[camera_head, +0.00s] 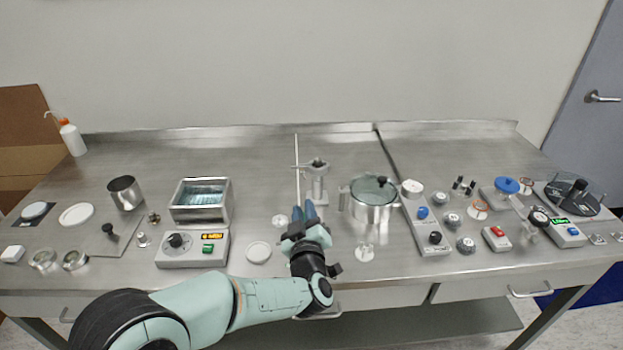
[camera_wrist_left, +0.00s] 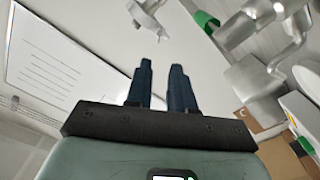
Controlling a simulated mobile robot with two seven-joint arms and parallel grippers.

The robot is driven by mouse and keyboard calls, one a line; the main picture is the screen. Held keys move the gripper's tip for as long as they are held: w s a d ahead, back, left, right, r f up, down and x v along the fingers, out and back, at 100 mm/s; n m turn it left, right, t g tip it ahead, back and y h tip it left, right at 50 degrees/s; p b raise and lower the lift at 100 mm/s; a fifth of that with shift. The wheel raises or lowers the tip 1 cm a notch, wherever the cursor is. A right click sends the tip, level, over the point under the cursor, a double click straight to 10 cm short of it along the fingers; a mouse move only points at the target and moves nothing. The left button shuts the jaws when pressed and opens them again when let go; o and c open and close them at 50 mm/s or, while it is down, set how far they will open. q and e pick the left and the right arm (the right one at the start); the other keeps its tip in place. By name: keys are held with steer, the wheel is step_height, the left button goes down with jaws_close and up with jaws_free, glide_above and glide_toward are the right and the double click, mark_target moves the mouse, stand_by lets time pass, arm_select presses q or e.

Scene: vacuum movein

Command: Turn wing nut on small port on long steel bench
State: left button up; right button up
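The long steel bench (camera_head: 150,165) runs across the head view. A steel chamber (camera_head: 371,212) with a clear lid and black knob stands right of centre. It has short side fittings; I cannot tell which one is the small port, and no wing nut can be made out. My left gripper (camera_head: 304,208) is over the bench, left of the chamber and just in front of the rod stand (camera_head: 316,185). In the left wrist view its two dark blue fingers (camera_wrist_left: 162,65) are parallel with a narrow empty gap between them. My right gripper is in neither view.
Left of my gripper are a bath unit (camera_head: 192,250) and a white dish (camera_head: 258,252). A glass piece (camera_head: 365,252) stands in front of the chamber. A control box (camera_head: 428,238) and several knobs lie to the right. In the wrist view, metal pipework (camera_wrist_left: 255,80) is at the right.

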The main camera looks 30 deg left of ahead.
mark_target(302, 175)
arm_select(q)
steer(key=x, duration=1.2)
steer(key=shift+w, duration=0.25)
jaws_close()
